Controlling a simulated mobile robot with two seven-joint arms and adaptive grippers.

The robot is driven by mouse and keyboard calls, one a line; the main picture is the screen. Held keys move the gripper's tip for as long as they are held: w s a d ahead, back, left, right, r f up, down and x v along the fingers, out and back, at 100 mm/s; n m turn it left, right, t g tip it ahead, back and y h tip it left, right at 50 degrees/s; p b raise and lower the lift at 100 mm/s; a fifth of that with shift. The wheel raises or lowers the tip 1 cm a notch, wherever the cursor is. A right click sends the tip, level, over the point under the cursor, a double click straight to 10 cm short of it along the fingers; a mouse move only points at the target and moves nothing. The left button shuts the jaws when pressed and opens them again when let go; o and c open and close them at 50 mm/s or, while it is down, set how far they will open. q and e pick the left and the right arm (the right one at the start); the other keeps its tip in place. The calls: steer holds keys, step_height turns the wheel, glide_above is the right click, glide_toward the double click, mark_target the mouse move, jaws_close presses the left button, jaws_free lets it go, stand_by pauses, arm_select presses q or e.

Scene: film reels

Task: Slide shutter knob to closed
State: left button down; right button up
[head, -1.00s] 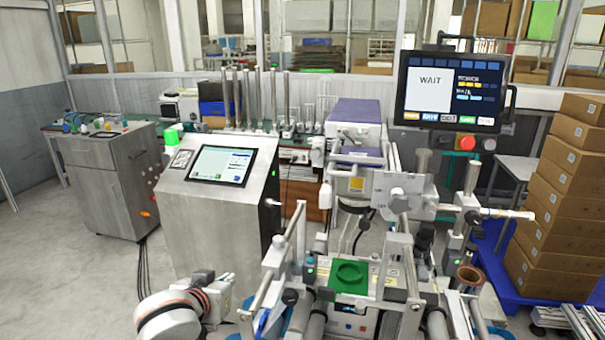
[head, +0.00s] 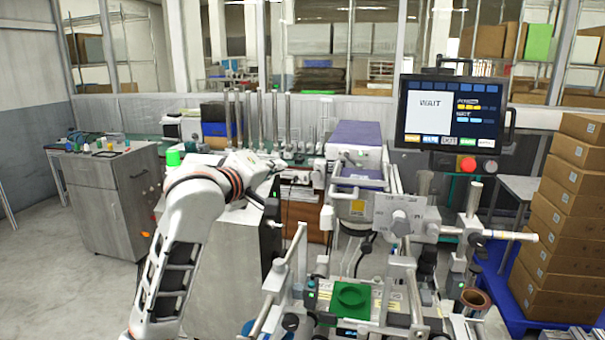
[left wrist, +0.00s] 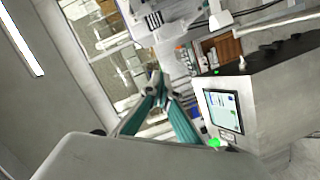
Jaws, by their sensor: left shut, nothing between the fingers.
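My left gripper (head: 277,161) reaches over the back of the grey console (head: 230,275), pointing right in the head view. In the left wrist view its teal fingers (left wrist: 157,76) are together, with nothing between them. A small pale knob (left wrist: 242,64) sticks out by the dark side of the console in the left wrist view, apart from the fingers. I cannot tell whether it is the shutter knob. The console's screen (left wrist: 223,110) shows in the left wrist view; my arm hides it in the head view. My right gripper is not in view.
A monitor reading WAIT (head: 452,110) and a red button (head: 467,164) stand at the right. Stacked cardboard boxes (head: 565,205) are at the right. A metal cabinet (head: 105,195) stands left; floor is clear there.

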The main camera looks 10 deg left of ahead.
mark_target(316, 177)
arm_select(q)
steer(key=w+d+f, duration=0.3)
steer(key=w+d, duration=0.1)
steer(key=w, duration=0.2)
steer(key=shift+w+d, duration=0.25)
steer(key=shift+d, duration=0.05)
steer(key=shift+f, duration=0.15)
steer(key=shift+f, duration=1.95)
